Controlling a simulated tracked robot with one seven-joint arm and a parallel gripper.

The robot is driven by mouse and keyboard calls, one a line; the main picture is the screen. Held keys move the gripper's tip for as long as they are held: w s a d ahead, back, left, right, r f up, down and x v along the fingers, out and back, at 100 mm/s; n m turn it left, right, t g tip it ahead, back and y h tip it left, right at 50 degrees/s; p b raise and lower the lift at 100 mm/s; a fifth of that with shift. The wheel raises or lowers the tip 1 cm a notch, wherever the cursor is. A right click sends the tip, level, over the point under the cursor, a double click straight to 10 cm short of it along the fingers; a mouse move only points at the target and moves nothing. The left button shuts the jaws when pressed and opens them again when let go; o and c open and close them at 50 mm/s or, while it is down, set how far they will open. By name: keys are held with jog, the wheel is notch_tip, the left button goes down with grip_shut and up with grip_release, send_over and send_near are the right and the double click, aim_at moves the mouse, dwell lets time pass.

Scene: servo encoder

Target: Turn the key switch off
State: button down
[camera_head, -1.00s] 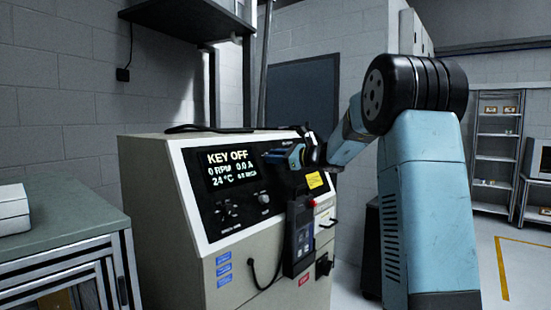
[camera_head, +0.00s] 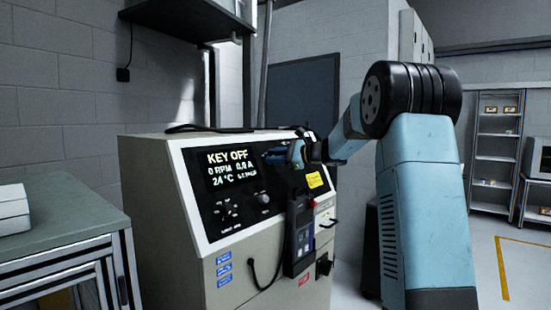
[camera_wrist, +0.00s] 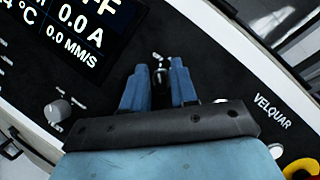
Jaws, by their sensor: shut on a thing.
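The test console (camera_head: 240,230) stands in the middle of the head view. Its display (camera_head: 230,170) reads KEY OFF, 0 RPM, 0.0 A and 24 °C. My gripper (camera_head: 272,157) is at the upper right of the sloped black panel. In the wrist view, the two blue fingers of my gripper (camera_wrist: 159,88) are shut on a small dark key (camera_wrist: 160,76) at the panel. The fingers and gripper body hide much of the key switch, so its exact angle is hard to tell.
A grey knob (camera_wrist: 57,111) sits left of the fingers in the wrist view. A dark handheld unit (camera_head: 298,232) hangs on the console front, with a looped cable beside it. A workbench (camera_head: 60,215) stands at left, and a wall shelf (camera_head: 185,18) is above.

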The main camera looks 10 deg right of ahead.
jog(key=shift+d, duration=0.15)
jog(key=c, duration=1.2)
grip_release()
jog(key=shift+o, duration=0.2)
jog(key=v, duration=1.3)
jog(key=shift+d, duration=0.3)
jog(key=shift+s+a+f, duration=0.1)
jog(key=shift+s, duration=0.1)
